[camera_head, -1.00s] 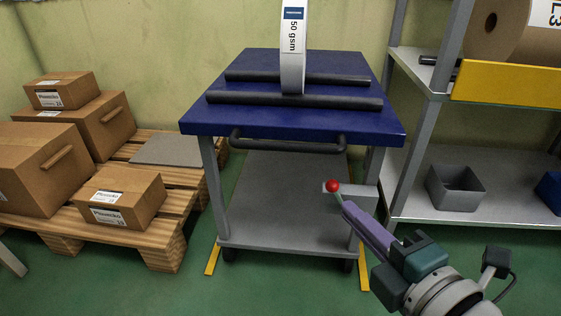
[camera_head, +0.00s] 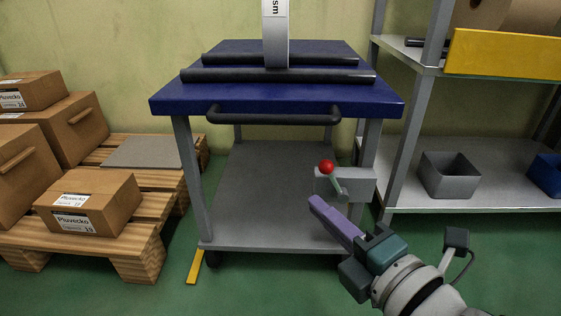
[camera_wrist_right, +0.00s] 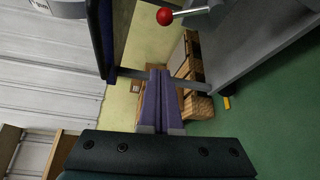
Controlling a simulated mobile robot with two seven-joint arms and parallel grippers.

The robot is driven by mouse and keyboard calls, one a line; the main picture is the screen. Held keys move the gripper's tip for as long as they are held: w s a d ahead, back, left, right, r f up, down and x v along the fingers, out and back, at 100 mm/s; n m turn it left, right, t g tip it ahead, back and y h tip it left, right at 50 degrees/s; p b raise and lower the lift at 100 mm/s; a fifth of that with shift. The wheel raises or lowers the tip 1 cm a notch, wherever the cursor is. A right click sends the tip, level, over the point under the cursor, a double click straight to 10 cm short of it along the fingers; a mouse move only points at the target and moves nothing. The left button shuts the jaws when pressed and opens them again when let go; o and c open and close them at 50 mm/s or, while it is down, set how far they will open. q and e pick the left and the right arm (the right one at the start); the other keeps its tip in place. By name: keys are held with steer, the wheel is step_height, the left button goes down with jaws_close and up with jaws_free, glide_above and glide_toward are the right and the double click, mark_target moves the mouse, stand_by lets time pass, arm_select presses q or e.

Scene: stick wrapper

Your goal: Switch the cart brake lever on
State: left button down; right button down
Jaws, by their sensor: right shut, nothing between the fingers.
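The brake lever (camera_head: 331,175) is a short rod with a red ball knob on a grey bracket (camera_head: 358,183) at the cart's right front leg. The cart (camera_head: 172,103) has a blue top and a grey lower shelf. My right gripper (camera_head: 315,202), with purple fingers, is shut and empty, below and slightly left of the knob, apart from it in the picture. In the right wrist view the red knob (camera_wrist_right: 164,17) and its rod show at the top, beyond the shut fingertips (camera_wrist_right: 160,73). My left gripper is not in view.
A paper roll (camera_head: 275,40) stands between black bars on the cart top. A wooden pallet with cardboard boxes (camera_head: 88,201) is at the left. A shelf rack (camera_head: 480,190) with a grey bin stands close on the right. Green floor is free in front.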

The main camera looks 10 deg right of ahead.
mark_target(333, 180)
steer(key=f+b+x, duration=0.1)
steer(key=b+x, duration=0.4)
steer(key=x, duration=0.3)
steer(key=d, duration=0.1)
steer(key=d+r, duration=0.1)
steer(key=d, duration=0.2)
steer(key=shift+s+r+b, duration=0.1)
steer(key=shift+r+b, duration=0.2)
steer(key=shift+r, duration=0.1)
steer(key=shift+a, duration=0.1)
